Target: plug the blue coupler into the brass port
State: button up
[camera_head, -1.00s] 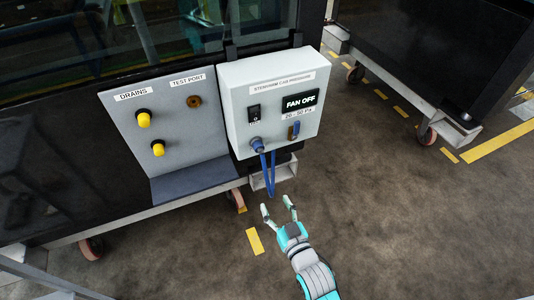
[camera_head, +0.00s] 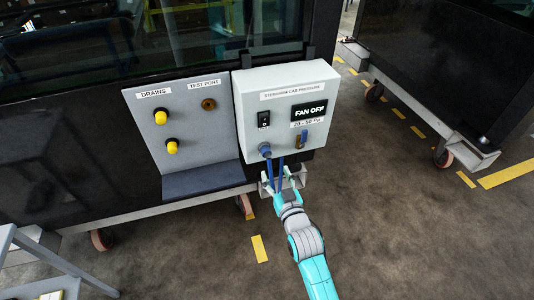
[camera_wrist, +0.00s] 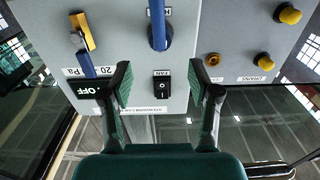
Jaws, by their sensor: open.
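The blue coupler (camera_head: 265,150) sits at the lower left of the grey pressure box, with a blue hose hanging from it; it also shows at the top of the wrist view (camera_wrist: 158,36). The brass port (camera_head: 208,104) is on the grey panel under the TEST PORT label, with nothing plugged in; the wrist view shows it at right of centre (camera_wrist: 212,60). My gripper (camera_head: 278,184) is open and empty, below the box near the hanging hose. In the wrist view my fingers (camera_wrist: 160,72) are spread, apart from the coupler.
The pressure box (camera_head: 250,110) has a black switch (camera_head: 263,119), a FAN OFF display (camera_head: 309,110) and a brass fitting with a blue part (camera_head: 301,138). Two yellow drain knobs (camera_head: 160,118) are left of the port. A panel ledge (camera_head: 205,182) juts out below.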

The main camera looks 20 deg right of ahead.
aim_at(269, 159)
jog(key=shift+w, duration=4.5)
grip_shut()
jog(key=shift+s, duration=0.2)
jog(key=shift+s, duration=2.8)
